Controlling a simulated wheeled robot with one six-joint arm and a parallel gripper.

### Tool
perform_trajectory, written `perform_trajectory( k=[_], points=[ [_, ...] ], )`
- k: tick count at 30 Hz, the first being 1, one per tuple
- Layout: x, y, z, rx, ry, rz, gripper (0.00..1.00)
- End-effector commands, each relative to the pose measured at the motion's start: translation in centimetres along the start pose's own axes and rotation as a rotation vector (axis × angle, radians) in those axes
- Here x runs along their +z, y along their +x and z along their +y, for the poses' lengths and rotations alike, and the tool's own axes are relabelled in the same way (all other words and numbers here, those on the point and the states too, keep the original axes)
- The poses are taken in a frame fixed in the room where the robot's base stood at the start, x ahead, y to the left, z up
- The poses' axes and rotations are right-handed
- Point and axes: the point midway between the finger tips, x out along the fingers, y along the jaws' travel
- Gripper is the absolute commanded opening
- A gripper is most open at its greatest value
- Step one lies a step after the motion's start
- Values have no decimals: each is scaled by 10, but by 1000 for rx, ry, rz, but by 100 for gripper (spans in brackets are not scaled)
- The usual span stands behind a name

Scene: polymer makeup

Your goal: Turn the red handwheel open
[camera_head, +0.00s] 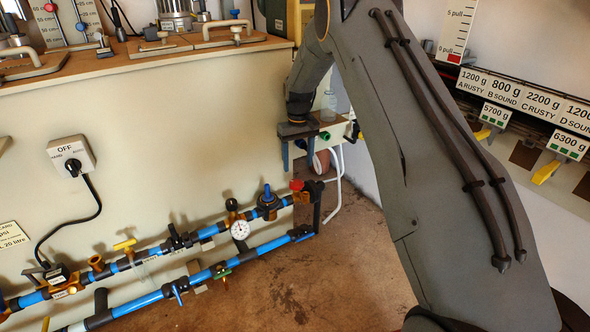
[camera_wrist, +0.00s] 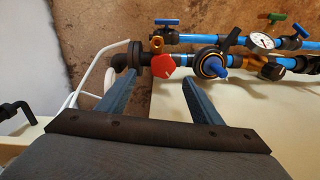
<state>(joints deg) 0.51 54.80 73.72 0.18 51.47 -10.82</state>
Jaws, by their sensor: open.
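The red handwheel (camera_head: 297,185) sits on the upper blue pipe line near its right end. In the wrist view the red handwheel (camera_wrist: 162,66) shows as a rounded red knob beyond the fingertips, between their lines. My gripper (camera_head: 298,162) is open and empty, its two blue-grey fingers pointing down above the handwheel in the head view. In the wrist view my gripper (camera_wrist: 160,80) has its fingers spread on either side, with a visible gap to the handwheel; I see no contact.
A lower blue pipe (camera_head: 245,255) runs below. The brown floor (camera_head: 340,275) in front is clear.

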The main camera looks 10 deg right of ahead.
Motion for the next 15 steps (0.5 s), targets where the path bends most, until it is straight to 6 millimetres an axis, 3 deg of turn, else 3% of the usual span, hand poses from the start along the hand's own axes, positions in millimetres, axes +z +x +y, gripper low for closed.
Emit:
perform_trajectory(
  k=[7, 15],
  points=[
    [0, 14, -12, 3, 2, -1, 60],
    [0, 54, -14, 3, -1, -3, 60]
  ],
)
